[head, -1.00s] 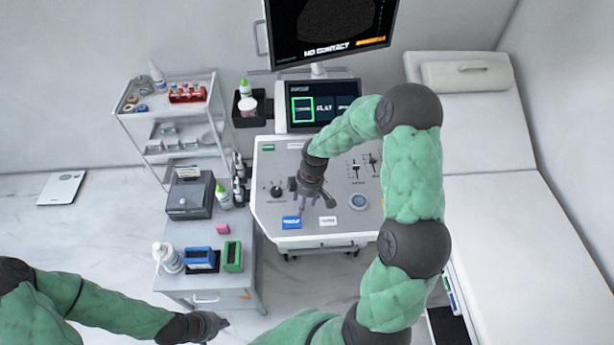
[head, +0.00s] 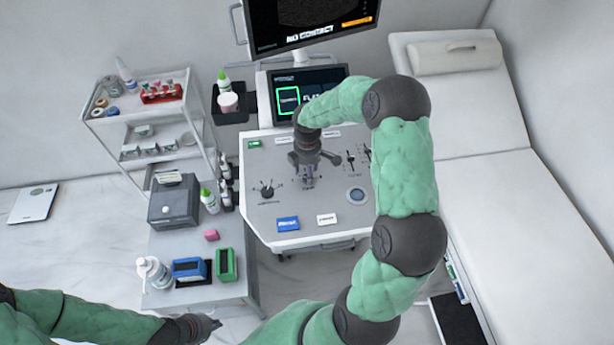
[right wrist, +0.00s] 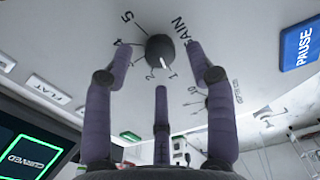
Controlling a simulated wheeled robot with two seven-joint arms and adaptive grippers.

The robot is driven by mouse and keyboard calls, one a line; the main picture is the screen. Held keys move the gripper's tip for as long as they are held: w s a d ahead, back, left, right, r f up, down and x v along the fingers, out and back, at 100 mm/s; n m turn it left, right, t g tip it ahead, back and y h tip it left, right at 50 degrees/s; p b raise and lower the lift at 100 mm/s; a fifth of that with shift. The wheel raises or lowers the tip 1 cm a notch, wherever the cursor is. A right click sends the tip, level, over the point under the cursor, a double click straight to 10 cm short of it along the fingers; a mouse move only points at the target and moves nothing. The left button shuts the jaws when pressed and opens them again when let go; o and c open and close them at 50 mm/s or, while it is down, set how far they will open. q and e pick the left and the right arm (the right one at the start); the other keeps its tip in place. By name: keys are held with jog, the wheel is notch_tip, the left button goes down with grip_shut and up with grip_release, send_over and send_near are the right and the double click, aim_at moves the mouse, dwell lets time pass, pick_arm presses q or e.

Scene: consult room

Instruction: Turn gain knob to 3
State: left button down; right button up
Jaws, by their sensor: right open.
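The gain knob (right wrist: 160,47) is dark and round in the right wrist view, with the word GAIN beside it and printed numbers around it. Its white mark points between 1 and 2, nearer 1; the 3 is not readable, near a finger. My right gripper (right wrist: 161,75) is open, its fingers spread on both sides of the knob, with no clear contact. In the head view my right gripper (head: 308,178) hangs over the middle of the console panel (head: 262,222) and hides the knob. My left gripper (head: 208,325) is low at the left, away from the console; its jaw state is unclear.
Another selector knob (head: 267,190) is left on the panel. A blue button (head: 287,223), a white button (head: 327,219), sliders (head: 350,160) and a round control (head: 356,195) surround my right gripper. A side cart (head: 215,290) with bottles stands left, an exam couch (head: 500,200) right.

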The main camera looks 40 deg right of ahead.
jog(key=shift+f, duration=1.4)
grip_shut()
